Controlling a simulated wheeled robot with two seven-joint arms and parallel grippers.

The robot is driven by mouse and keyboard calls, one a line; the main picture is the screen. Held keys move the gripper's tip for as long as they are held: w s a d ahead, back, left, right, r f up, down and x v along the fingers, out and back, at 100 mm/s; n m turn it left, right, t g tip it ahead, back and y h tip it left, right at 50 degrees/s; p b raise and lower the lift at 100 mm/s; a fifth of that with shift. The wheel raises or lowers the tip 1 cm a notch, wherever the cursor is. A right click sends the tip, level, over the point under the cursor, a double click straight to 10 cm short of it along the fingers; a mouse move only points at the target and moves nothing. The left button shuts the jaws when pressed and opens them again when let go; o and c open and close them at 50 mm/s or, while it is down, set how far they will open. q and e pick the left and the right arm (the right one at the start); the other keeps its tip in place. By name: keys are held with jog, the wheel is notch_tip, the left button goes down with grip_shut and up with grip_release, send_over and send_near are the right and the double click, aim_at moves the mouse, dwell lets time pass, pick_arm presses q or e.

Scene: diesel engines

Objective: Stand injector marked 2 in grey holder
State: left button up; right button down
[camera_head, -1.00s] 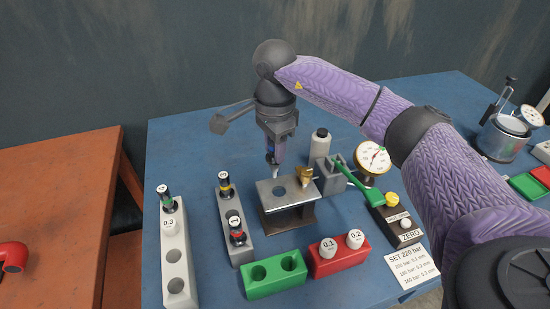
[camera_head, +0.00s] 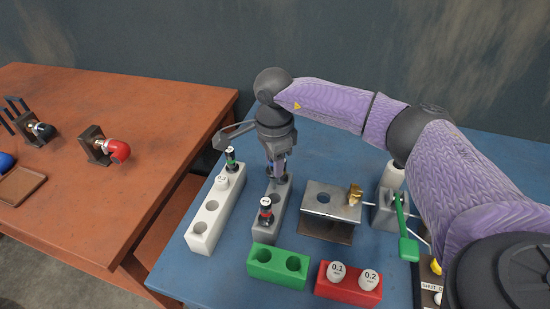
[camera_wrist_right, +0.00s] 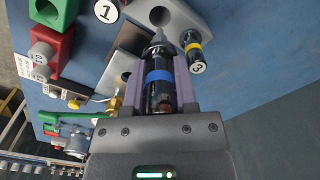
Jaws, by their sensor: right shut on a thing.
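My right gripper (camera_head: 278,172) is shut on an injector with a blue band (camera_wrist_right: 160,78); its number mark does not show. Its nozzle points towards the grey holder (camera_wrist_right: 196,17), close to an empty hole between two standing injectors. In the head view the gripper is over the far part of the grey holder (camera_head: 281,208) and hides much of it. The injector marked 3 (camera_wrist_right: 194,50), with a yellow band, stands at one end. The injector marked 1 (camera_wrist_right: 105,11) stands at the other; it has a red band in the head view (camera_head: 265,211). My left gripper is not in view.
A white holder (camera_head: 207,233) with a green-banded injector (camera_head: 231,160) stands to the left. A green holder (camera_head: 264,271) with two empty holes and a red block (camera_head: 330,289) are in front. A metal stand (camera_head: 345,216) is close on the right.

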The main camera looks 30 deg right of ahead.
aim_at(274, 189)
jog(key=shift+f, duration=0.45)
jog(key=shift+f+b, duration=0.4)
jog(key=shift+b, duration=0.15)
notch_tip(274, 189, down, 5)
jog(key=b, duration=0.4)
jog(key=shift+f+b, duration=0.45)
jog(key=shift+f, duration=0.45)
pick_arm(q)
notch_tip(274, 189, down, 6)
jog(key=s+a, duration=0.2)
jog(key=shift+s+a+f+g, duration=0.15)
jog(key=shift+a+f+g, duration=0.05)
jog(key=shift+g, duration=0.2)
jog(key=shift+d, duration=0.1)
pick_arm(e)
jog(key=shift+f, duration=0.15)
